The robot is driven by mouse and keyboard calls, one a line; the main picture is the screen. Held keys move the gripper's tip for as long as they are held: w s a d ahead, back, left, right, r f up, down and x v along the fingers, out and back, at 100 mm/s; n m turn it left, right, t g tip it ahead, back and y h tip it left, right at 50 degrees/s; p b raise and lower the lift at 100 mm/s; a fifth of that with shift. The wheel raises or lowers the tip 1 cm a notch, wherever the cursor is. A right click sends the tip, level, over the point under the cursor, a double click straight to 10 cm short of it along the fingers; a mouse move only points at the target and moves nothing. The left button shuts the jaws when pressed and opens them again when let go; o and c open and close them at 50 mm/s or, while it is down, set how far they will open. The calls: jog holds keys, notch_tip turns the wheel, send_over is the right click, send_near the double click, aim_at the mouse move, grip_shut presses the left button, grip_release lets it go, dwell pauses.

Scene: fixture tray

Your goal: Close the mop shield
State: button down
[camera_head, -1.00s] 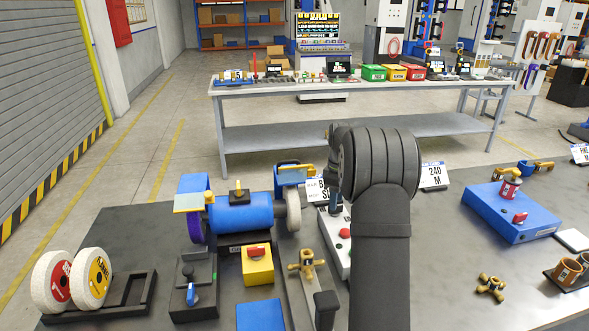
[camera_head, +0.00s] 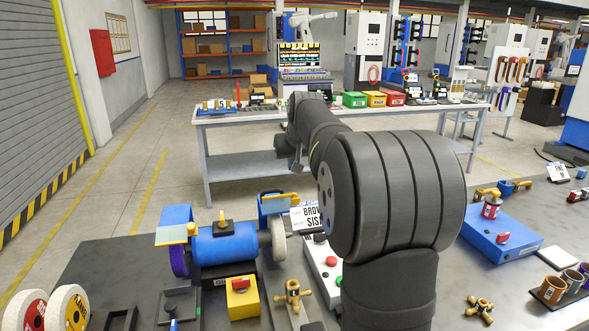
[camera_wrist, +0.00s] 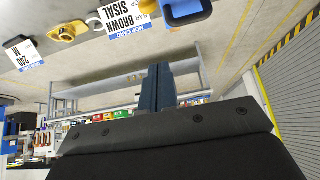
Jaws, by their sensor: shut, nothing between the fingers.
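The blue polishing machine (camera_head: 222,246) stands on the dark bench, left of my arm in the head view. Its left end has a blue hood (camera_head: 176,215) with a pale, yellow-edged shield plate (camera_head: 176,235) above a purple mop (camera_head: 178,262). Its right end has a blue hood (camera_head: 268,206) with a yellow-edged shield (camera_head: 280,197) above a pale mop (camera_head: 278,240). In the wrist view, part of a blue hood (camera_wrist: 188,12) shows at the top edge. My gripper (camera_wrist: 160,72) is shut and empty, apart from the hood. I cannot tell either shield's exact angle.
A brown sisal card (camera_wrist: 122,25) stands behind the machine. A yellow switch box (camera_head: 242,297), brass tee handle (camera_head: 292,294) and spare wheels (camera_head: 67,308) are in front. A blue box (camera_head: 500,236) is right. My arm hides the bench middle.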

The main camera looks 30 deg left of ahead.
aim_at(293, 195)
jog(key=shift+w+a+f, duration=0.1)
jog(key=shift+f, duration=1.8)
jog(key=shift+w+a+f, duration=0.1)
jog(key=shift+f, duration=1.75)
